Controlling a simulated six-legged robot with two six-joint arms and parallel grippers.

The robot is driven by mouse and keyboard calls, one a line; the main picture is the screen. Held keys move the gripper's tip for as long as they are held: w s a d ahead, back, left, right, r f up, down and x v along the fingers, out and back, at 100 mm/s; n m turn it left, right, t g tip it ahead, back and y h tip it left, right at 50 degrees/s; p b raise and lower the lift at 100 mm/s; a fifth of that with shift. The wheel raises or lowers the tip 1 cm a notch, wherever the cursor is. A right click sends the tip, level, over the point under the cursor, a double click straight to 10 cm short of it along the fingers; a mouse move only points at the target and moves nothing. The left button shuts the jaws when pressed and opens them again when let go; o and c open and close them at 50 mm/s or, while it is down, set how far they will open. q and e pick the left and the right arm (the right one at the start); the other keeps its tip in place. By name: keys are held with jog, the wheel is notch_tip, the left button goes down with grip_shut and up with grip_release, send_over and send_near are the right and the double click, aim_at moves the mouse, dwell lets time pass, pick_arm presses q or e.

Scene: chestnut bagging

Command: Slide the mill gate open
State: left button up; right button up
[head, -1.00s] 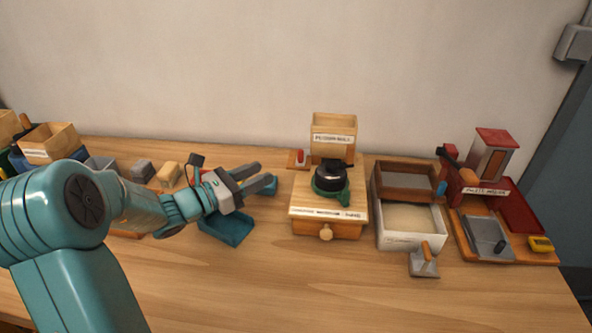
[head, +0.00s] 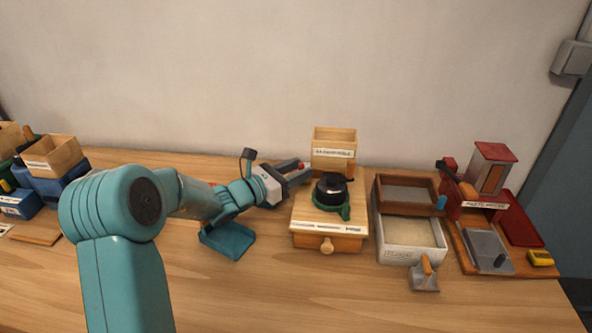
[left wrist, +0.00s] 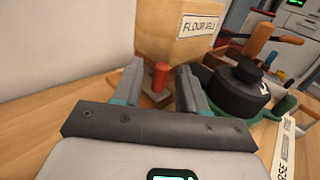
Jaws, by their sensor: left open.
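The mill (head: 328,222) is a wooden box with a front drawer knob, a black round top (head: 331,190) in a green ring, and a wooden hopper (head: 334,143) behind. A red upright knob (left wrist: 161,76) stands on a small wooden piece at the mill's left, beside the hopper; I cannot tell for sure that it is the gate's handle. In the head view its top (head: 302,165) shows just behind the fingers. My left gripper (head: 303,173) is open and points right at the mill's rear left. In the left wrist view the knob appears between the open fingers, with no clear contact.
A teal scoop-like tray (head: 228,239) lies below my left forearm. A sieve box over a white tray (head: 408,253) and a red-and-grey press-like station (head: 487,212) stand to the right. Wooden and blue bins (head: 52,157) stand at the far left.

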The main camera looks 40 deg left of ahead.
pick_arm(q)
jog(key=shift+c, duration=0.3)
grip_shut()
jog(key=shift+s+a, duration=0.4)
jog(key=shift+a, duration=0.2)
jog(key=shift+s+a, duration=0.35)
jog(key=shift+a, duration=0.2)
jog(key=shift+c, duration=1.4)
grip_release()
jog(key=o, duration=0.3)
jog(key=shift+s+a, duration=0.15)
jog(key=shift+a, duration=0.05)
jog(key=shift+o, duration=0.2)
jog(key=shift+d, duration=0.1)
jog(key=b+v, duration=0.1)
jog(key=v, duration=0.6)
jog(key=shift+s, duration=0.2)
